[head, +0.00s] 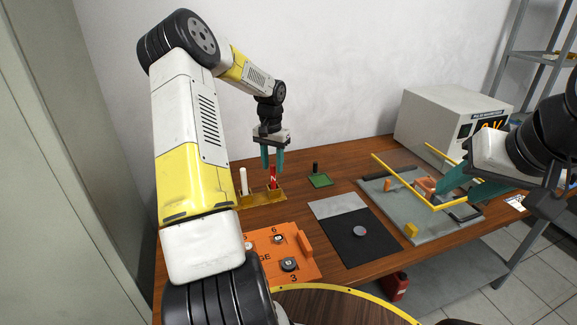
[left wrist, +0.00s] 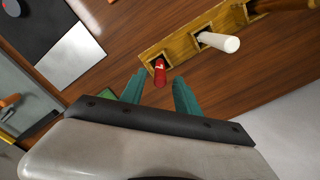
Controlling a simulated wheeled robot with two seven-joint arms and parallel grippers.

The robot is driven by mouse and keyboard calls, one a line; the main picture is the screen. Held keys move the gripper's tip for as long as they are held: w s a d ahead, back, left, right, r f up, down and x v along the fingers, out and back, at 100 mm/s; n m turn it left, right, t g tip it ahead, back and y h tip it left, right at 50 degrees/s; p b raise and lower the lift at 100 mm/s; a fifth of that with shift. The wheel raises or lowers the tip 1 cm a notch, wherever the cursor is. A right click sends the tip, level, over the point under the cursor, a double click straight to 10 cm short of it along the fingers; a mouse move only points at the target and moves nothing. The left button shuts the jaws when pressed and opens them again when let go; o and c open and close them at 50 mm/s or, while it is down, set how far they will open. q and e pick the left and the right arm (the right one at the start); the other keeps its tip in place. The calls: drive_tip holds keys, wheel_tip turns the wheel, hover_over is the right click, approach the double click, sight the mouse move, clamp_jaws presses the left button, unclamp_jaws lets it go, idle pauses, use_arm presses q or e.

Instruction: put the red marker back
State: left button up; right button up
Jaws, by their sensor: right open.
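The red marker (head: 273,178), with a white letter on it, stands upright in the wooden rack (head: 262,198). In the left wrist view the red marker (left wrist: 160,73) rises from an end slot of the rack (left wrist: 186,40). My left gripper (head: 273,166) is open just above the marker, fingers pointing down. In the left wrist view the marker's top lies between the fingertips (left wrist: 161,79), with a gap on both sides. My right gripper (head: 447,187) is open at the right, near the yellow frame. Its fingers partly overlap the frame in view.
A white marker (head: 243,181) stands in the same rack. A green pad (head: 320,181) with a black peg is to the right. An orange gauge board (head: 301,268), a black-grey mat (head: 347,240) and a grey tray (head: 405,218) with a yellow frame (head: 400,180) cover much of the table.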

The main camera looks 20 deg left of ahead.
use_arm(q)
wheel_tip(320, 180, up, 6)
drive_tip(key=shift+r, duration=0.25)
drive_tip(key=s+d+r+t, duration=0.2)
drive_tip(key=s+d+r, duration=0.8)
drive_tip(key=s+r, duration=0.35)
drive_tip(key=s+d+r+t+h, duration=0.1)
drive_tip(key=s+d+t, duration=0.1)
drive_tip(key=s, duration=0.6)
drive_tip(key=s+d+r+n+t+h, duration=0.1)
drive_tip(key=s+d, duration=0.3)
drive_tip(key=s, duration=0.4)
drive_tip(key=shift+s+d+r+t, duration=0.15)
drive_tip(key=shift+s+r+t, duration=0.25)
drive_tip(key=shift+r+t, duration=0.15)
